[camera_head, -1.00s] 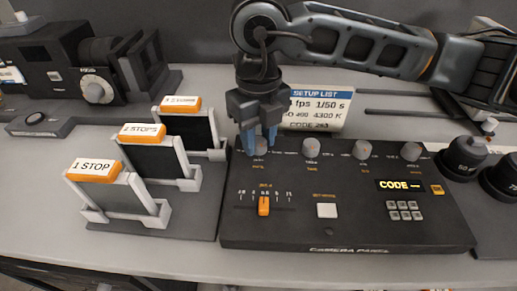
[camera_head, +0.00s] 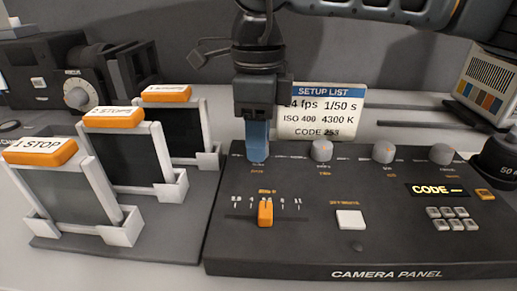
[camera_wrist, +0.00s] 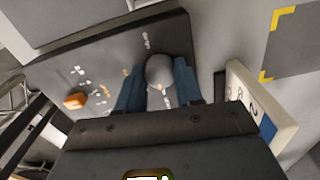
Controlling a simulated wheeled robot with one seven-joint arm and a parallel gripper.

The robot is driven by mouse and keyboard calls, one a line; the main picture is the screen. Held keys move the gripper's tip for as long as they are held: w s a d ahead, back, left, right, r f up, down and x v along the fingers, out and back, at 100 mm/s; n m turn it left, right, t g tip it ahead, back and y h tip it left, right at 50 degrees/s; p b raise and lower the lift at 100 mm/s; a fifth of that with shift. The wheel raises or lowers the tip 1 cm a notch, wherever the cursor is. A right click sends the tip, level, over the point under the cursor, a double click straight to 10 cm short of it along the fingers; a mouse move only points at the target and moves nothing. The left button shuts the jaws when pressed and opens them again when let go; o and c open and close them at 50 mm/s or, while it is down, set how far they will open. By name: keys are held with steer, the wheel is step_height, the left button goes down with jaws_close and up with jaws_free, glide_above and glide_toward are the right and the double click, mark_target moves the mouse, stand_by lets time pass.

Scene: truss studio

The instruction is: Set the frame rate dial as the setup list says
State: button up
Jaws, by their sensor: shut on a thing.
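My gripper (camera_head: 258,152) points down at the leftmost dial of the black camera panel (camera_head: 300,250). In the wrist view the round grey dial (camera_wrist: 160,70) sits between my blue fingers (camera_wrist: 160,90), which are shut on it. In the head view the fingers hide this dial, and its setting cannot be read. The setup list (camera_head: 322,125) is a card standing behind the panel. It reads 24 fps, 1/50 s, ISO 400, 4300 K and a code that looks like 253; the "2" of 24 is partly covered by my gripper.
Further grey dials, one of them here (camera_head: 322,151), stand right of my gripper. The panel also has an orange slider (camera_head: 265,213), a white button (camera_head: 350,219), a keypad (camera_head: 452,218) and a CODE display (camera_head: 437,191). Orange-topped filter frames (camera_head: 115,118) stand close on the left.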

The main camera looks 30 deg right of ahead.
steer(key=shift+n+b, duration=0.4)
steer(key=shift+n, duration=0.2)
steer(key=o, duration=1)
steer(key=shift+o, duration=0.2)
steer(key=shift+r+p, duration=0.4)
steer(key=shift+r, duration=3.5)
